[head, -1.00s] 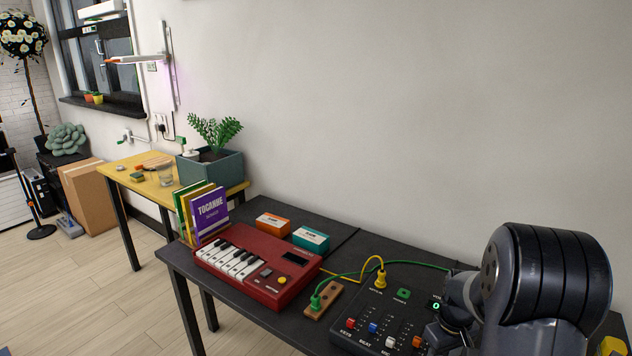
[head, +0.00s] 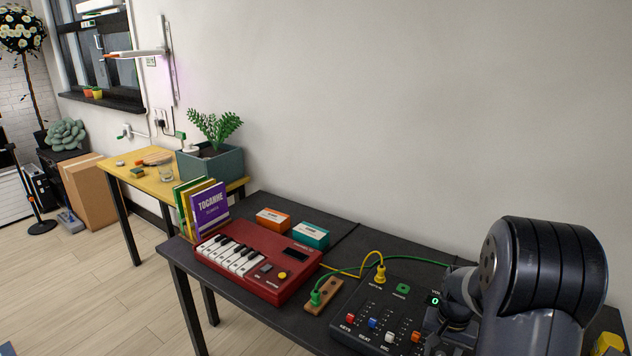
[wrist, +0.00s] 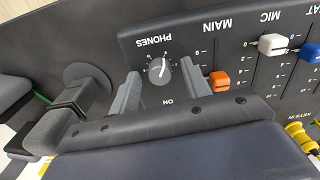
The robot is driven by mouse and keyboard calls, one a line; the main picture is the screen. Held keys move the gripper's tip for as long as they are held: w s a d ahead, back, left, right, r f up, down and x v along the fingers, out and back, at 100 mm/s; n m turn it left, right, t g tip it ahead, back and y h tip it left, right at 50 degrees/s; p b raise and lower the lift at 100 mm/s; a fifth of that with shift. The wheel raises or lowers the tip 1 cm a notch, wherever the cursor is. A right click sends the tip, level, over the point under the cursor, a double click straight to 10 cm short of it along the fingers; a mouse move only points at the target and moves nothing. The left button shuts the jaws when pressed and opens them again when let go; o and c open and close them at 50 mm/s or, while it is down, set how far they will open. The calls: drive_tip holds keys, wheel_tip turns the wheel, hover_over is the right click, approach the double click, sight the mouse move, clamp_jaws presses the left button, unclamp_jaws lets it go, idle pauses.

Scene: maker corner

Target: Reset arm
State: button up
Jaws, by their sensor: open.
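I cannot tell whether a finger touches the mixer. In the head view my dark arm stands at the lower right and hides the mixer's right part and the gripper's fingers. The mixer (head: 352,312) lies on the black table with red, blue, white and orange sliders.
A red keyboard (head: 262,262) sits left of the mixer, with a wooden jack block (head: 322,297) between them. Green (head: 345,271) and yellow (head: 366,256) cables run there. Orange (head: 273,219) and teal (head: 311,235) boxes and upright books (head: 210,212) stand behind. The wall bounds the back.

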drive_tip(key=m+p, duration=0.1)
drive_tip(key=m, duration=0.6)
drive_tip(key=m+p, duration=0.1)
drive_tip(key=m, duration=0.5)
idle(0.5)
